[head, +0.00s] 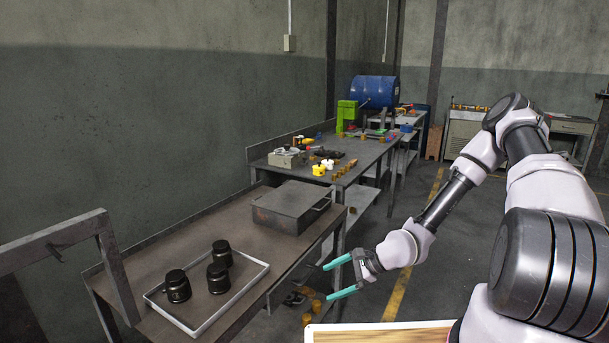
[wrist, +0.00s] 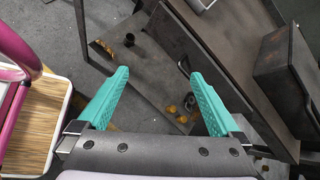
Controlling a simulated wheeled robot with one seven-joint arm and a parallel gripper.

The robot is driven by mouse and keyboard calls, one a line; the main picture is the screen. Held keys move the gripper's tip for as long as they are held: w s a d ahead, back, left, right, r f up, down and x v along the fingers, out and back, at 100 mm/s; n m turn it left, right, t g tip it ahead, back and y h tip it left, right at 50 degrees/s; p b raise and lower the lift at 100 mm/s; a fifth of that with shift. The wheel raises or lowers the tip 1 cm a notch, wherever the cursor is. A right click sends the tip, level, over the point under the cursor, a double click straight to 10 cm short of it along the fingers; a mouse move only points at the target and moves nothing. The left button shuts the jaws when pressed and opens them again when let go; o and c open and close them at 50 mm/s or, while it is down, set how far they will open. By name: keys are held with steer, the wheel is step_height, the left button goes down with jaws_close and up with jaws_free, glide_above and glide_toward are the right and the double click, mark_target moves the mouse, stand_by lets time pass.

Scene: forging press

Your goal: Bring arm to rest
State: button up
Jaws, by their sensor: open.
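My gripper (head: 338,280) has teal fingers, spread apart with nothing between them. In the head view it hangs beside the right edge of the near workbench (head: 150,262), in the open space over the aisle. In the wrist view the gripper (wrist: 158,98) shows both fingers apart, with the bench's lower shelf and the floor below. My arm reaches out from the right side of the head view, bent at the elbow.
A white-rimmed tray (head: 240,292) with several black jars and a dark metal box (head: 291,207) stand on the near bench. A wood-topped surface (head: 380,335) lies close below my arm. A cluttered bench (head: 365,152) stands farther back. Floor right of the benches is clear.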

steer(key=w+d+r+n+h, duration=0.2)
steer(key=d+r+h, duration=0.15)
steer(key=d, duration=0.25)
steer(key=w+d+r+n+h, duration=0.2)
steer(key=d+r+n+h, duration=0.1)
steer(key=d+r, duration=0.3)
steer(key=d+r+n+t+h, duration=0.1)
steer(key=d+r, duration=0.2)
steer(key=r, duration=0.3)
steer(key=d+r+n+h, duration=0.1)
steer(key=d+r+h, duration=0.15)
steer(key=r, duration=0.35)
steer(key=s+r+n+t+y, duration=0.1)
steer(key=s+r+n, duration=0.1)
steer(key=s+r, duration=0.7)
steer(key=s+a+r+n+t+y, duration=0.1)
steer(key=s+r, duration=0.8)
steer(key=r, duration=0.9)
steer(key=shift+s+n+t, duration=0.3)
steer(key=shift+n+t, duration=0.2)
steer(key=shift+t, duration=0.3)
